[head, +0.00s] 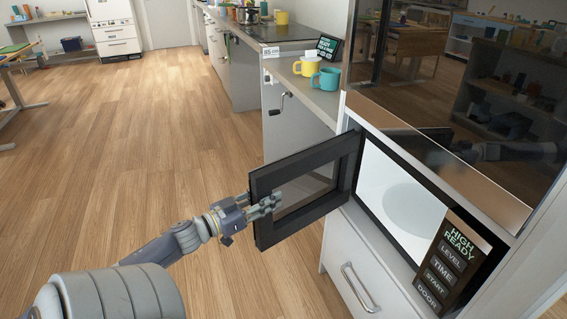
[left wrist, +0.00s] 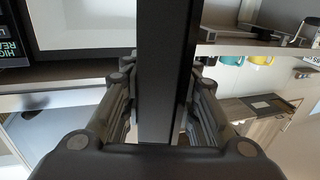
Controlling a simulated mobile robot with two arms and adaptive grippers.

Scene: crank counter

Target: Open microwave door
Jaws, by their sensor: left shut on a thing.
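The microwave (head: 445,195) is built into the counter unit at the right of the head view, with a white interior and a round plate inside. Its black-framed door (head: 318,207) stands swung wide open to the left, hinged on the left side of the opening. My left gripper (head: 264,207) is shut on the free outer edge of the door. In the left wrist view the dark door edge (left wrist: 165,75) runs between the two fingers, with the gripper (left wrist: 165,110) on both sides of it. My right gripper is not in view.
A control panel (head: 448,262) with buttons is right of the opening. A drawer with a handle (head: 359,287) lies below. Yellow (head: 308,66) and teal (head: 327,79) mugs stand on the counter behind the door. Open wooden floor (head: 150,150) lies to the left.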

